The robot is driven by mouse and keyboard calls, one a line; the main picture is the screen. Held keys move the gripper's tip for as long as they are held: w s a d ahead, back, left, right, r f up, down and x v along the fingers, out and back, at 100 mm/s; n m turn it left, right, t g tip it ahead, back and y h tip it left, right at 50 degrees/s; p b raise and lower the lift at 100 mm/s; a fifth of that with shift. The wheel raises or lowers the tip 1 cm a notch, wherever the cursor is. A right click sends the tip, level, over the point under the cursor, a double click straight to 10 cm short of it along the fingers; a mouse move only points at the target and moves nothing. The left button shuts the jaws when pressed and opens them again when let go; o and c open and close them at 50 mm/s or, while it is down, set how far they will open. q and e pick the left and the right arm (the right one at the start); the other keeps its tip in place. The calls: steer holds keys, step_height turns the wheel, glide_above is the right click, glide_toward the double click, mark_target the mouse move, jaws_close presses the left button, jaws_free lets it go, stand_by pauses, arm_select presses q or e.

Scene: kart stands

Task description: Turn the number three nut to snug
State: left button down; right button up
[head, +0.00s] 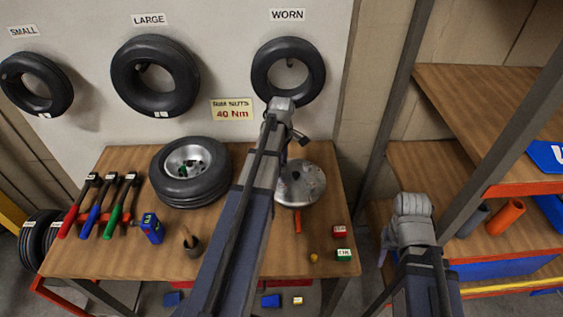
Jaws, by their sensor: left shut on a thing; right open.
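A wheel with a black tyre (160,187) and silver hub (187,160) lies flat on the wooden bench; a small green piece (183,171) shows on the hub. Its nut numbers are too small to read. A round metal disc (303,187) lies to the right, partly behind my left arm, with an orange handle-like piece (298,221) below it. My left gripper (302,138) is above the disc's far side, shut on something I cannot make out. My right gripper (385,252) is open, off the bench's right side.
Red, blue and green-handled tools (96,207), a blue device (151,228) and a dark cup (190,248) are on the bench's left. Red (340,231) and green (344,255) boxes sit front right. A sign (232,109) reads 40 Nm. Shelves (430,160) stand right.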

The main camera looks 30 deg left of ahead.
arm_select(q)
steer(key=m, duration=0.5)
steer(key=shift+m, duration=0.3)
steer(key=m, duration=1.2)
steer(key=shift+m, duration=0.3)
steer(key=m, duration=0.5)
steer(key=shift+m, duration=0.4)
steer(key=c, duration=0.5)
jaws_free()
steer(key=shift+r, duration=0.1)
